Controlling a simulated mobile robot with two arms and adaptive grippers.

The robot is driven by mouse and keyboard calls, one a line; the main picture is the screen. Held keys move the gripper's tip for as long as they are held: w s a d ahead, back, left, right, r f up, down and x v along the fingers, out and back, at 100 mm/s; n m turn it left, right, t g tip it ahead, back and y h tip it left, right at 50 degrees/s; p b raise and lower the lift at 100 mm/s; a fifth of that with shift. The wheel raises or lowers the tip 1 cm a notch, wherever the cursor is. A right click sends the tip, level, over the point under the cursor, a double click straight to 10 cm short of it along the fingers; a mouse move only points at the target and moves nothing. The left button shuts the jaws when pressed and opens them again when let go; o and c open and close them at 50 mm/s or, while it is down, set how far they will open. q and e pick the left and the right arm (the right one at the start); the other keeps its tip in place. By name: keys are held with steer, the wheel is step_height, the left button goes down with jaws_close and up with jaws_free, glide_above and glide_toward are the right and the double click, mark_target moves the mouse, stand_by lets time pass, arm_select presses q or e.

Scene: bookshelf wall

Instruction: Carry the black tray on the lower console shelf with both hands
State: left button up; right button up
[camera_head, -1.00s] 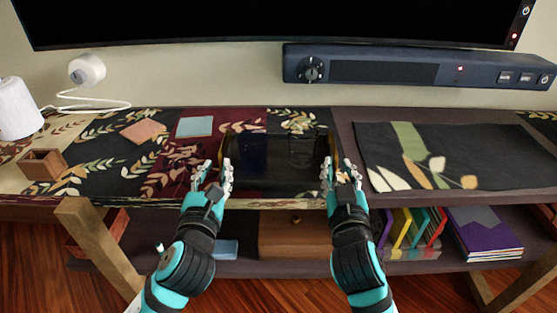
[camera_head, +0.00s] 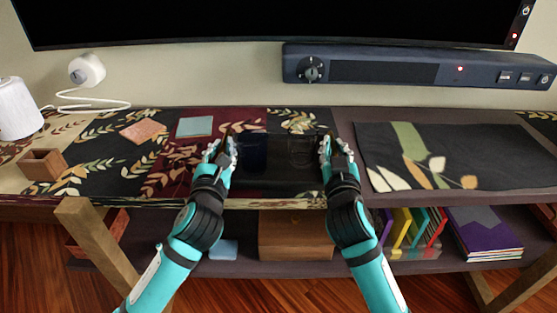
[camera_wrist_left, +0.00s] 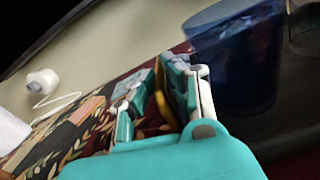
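The black tray (camera_head: 280,185) lies on the patterned cloth on the console's upper top, not on the lower shelf. It holds a dark blue cup (camera_head: 253,152) and a dark see-through glass (camera_head: 300,152). The blue cup also shows in the left wrist view (camera_wrist_left: 236,60). My left gripper (camera_head: 221,148) is at the tray's left side; in the left wrist view its fingers (camera_wrist_left: 163,100) stand apart on both sides of a yellow edge piece. My right gripper (camera_head: 333,150) is at the tray's right side; its finger gap is too small to judge.
A soundbar (camera_head: 400,68) and a screen (camera_head: 270,20) are behind. A dark floral mat (camera_head: 450,150) lies to the right; a teal coaster (camera_head: 195,127), a pink coaster (camera_head: 143,131) and a small wooden box (camera_head: 43,165) lie to the left. The lower shelf holds a brown box (camera_head: 295,240) and books (camera_head: 480,235).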

arm_select(q)
jaws_close()
arm_select(e)
steer(key=shift+a, duration=0.1)
jaws_close()
arm_select(q)
steer(key=shift+d+r, duration=0.1)
steer(key=shift+r, duration=0.05)
arm_select(e)
steer(key=shift+r, duration=0.15)
